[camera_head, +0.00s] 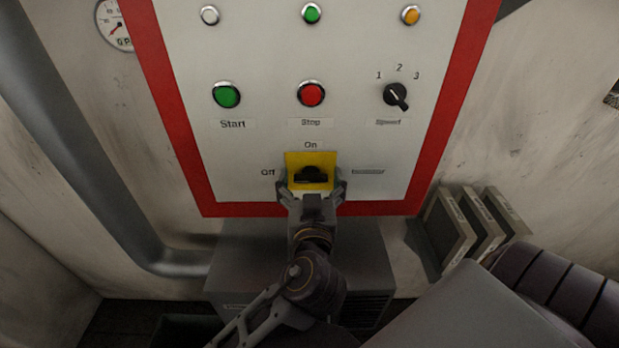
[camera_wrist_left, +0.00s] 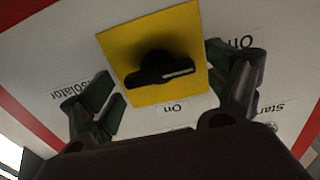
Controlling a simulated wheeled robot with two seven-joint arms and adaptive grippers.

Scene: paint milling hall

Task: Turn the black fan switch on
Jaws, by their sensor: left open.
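The black fan switch (camera_head: 310,174) is a rotary knob on a yellow square plate (camera_head: 293,158) low on the control panel. "On" is printed above it and "Off" to its left. In the left wrist view the knob (camera_wrist_left: 155,70) lies crosswise, and its white line points towards the right-hand label, the Off side. My left gripper (camera_head: 312,186) is open in front of the plate, one finger at each side of the knob. The wrist view shows both fingers (camera_wrist_left: 170,88) apart from the knob. My right gripper does not show.
Above are a green Start button (camera_head: 226,95), a red Stop button (camera_head: 311,93) and a Speed selector (camera_head: 396,95). A grey box (camera_head: 240,270) stands below the panel. A pipe (camera_head: 75,150) runs at left; grey slabs (camera_head: 450,228) lean at right.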

